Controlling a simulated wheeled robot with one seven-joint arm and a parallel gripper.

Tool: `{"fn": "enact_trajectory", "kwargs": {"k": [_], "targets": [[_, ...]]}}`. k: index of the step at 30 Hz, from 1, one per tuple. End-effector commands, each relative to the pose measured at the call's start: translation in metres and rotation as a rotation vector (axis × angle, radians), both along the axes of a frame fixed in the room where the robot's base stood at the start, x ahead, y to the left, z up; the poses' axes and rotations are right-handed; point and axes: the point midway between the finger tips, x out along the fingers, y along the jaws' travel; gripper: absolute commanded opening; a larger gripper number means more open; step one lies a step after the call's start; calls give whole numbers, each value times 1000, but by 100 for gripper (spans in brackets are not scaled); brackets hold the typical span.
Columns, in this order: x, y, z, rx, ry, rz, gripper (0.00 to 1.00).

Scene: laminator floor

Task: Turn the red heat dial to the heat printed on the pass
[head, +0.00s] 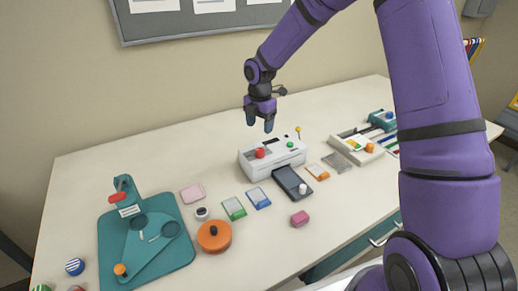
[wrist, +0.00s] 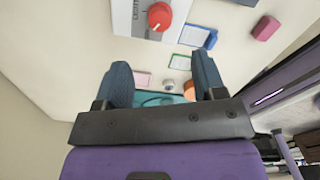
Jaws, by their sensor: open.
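The red heat dial (head: 260,153) sits on the top left of the white laminator (head: 273,158). My gripper (head: 260,122) is open and empty, above and behind the laminator, apart from the dial. Its two fingers also show in the wrist view (wrist: 162,80). Several flat cards lie on the table: a green one (head: 233,208), a blue one (head: 258,198) and an orange one (head: 317,171). I cannot tell which is the pass, and no printed heat is readable.
A dark tray (head: 288,177) adjoins the laminator's front. A green dot and a yellow-tipped pin stand on its right side. A teal press (head: 175,259), an orange round pot (head: 214,236) and a pink block (head: 300,219) stand around. The table behind the laminator is clear.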

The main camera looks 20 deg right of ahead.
Motion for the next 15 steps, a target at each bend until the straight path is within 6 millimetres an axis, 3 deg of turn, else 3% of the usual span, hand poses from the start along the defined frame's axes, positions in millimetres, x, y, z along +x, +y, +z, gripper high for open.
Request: {"fn": "enact_trajectory", "kwargs": {"k": [5, 15], "targets": [[0, 0, -17, 1, 3, 3, 64], [-1, 1, -76, 1, 3, 2, 64]]}}
